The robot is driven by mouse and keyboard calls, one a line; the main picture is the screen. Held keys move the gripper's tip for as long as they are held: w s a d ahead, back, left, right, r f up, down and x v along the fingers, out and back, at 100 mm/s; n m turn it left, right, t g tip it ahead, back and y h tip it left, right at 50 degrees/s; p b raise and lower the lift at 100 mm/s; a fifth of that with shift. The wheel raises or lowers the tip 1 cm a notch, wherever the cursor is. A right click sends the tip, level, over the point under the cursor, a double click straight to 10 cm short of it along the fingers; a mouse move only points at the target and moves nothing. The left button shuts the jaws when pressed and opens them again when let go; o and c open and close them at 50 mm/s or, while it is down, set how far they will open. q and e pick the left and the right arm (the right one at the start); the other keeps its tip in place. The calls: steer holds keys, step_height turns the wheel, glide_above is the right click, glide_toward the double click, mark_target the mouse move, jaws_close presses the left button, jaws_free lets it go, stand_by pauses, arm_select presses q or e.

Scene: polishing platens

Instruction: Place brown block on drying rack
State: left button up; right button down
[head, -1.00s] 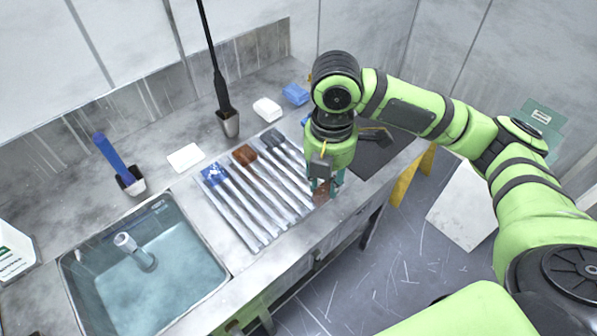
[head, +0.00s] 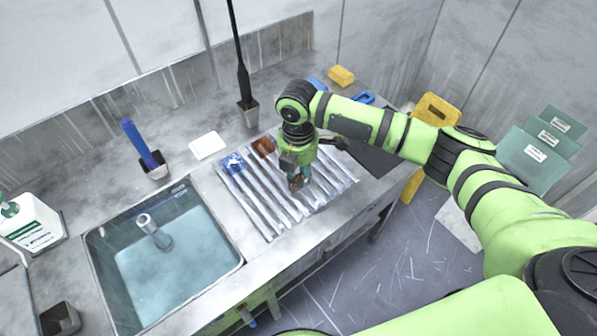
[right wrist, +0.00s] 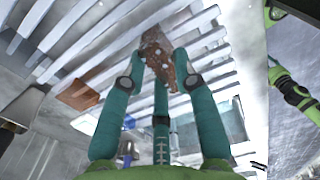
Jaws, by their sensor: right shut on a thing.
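The drying rack (head: 250,200), a row of slanted metal bars, lies on the counter right of the sink. My right gripper (head: 296,182) is over the rack's middle-right part, pointing down. Its teal fingers are closed on a speckled brown block (right wrist: 158,55), which also shows small and dark in the head view (head: 294,184). The block is at the bars; I cannot tell whether it touches them. Another brown block (head: 263,146) and a blue-white block (head: 233,162) rest at the rack's back end. My left gripper cannot be made out.
A sink with water (head: 175,265) lies left of the rack. A white block (head: 208,145), a blue-handled brush in a holder (head: 142,147) and a yellow block (head: 341,75) stand behind. A dark mat (head: 375,158) lies to the right.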

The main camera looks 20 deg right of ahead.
mark_target(299, 174)
steer(key=shift+f, duration=0.5)
arm_select(q)
steer(key=shift+w+d+r, duration=0.15)
steer(key=shift+d+r, duration=0.15)
steer(key=shift+d, duration=0.05)
arm_select(e)
steer(key=shift+f, duration=0.3)
steer(key=shift+f, duration=0.15)
steer(key=c, duration=1)
jaws_free()
steer(key=shift+o, duration=0.2)
steer(key=shift+r, duration=0.25)
steer(key=shift+w+r, duration=0.1)
steer(key=shift+r, duration=0.25)
arm_select(q)
steer(key=f+b, duration=0.3)
steer(key=shift+a+f, duration=0.2)
steer(key=shift+a, duration=0.05)
arm_select(e)
step_height(299, 174, up, 11)
